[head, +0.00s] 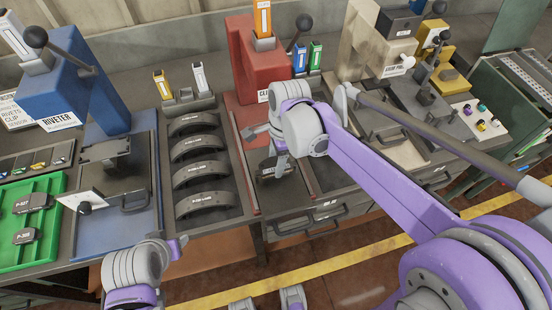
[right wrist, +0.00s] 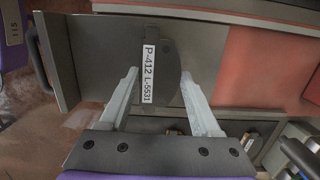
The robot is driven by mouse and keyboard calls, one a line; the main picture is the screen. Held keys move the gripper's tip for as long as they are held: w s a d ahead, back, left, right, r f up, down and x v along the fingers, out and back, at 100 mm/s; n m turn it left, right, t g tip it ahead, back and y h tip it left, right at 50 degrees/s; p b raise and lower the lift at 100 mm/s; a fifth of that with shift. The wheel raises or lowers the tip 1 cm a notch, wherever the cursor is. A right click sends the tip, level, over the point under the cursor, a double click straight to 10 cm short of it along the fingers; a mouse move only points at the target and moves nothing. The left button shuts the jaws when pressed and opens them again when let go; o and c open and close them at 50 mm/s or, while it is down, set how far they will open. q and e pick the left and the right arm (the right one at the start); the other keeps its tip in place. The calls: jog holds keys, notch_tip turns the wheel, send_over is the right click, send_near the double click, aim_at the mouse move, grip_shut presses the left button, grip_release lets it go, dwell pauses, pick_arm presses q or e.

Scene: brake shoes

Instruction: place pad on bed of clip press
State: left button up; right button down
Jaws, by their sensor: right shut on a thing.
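The clip press is the red machine (head: 258,62) at the back middle, partly hidden by my right arm. My right gripper (head: 278,160) points down in front of it, shut on a dark pad (head: 270,172). In the right wrist view the pad (right wrist: 162,75) has a white label reading P-412 L-5531 and sits between the two fingers (right wrist: 160,78). A flat dark grey plate with a handle, seemingly the press bed (right wrist: 85,50), lies under the pad. Whether the pad touches it I cannot tell. My left gripper (head: 178,246) is low at the front left, its fingers mostly hidden.
A rack of several curved brake shoes (head: 202,172) stands left of the press. The blue riveter (head: 70,90) and a green tray (head: 30,225) with pads are farther left. A beige press (head: 365,55) stands to the right. Drawer handles (head: 310,220) line the bench front.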

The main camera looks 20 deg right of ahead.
jog(key=shift+c, duration=0.5)
grip_release()
jog(key=shift+r, duration=0.45)
notch_tip(320, 180, up, 11)
jog(key=d+p, duration=0.1)
jog(key=shift+d+r, duration=0.15)
jog(key=shift+d, duration=0.1)
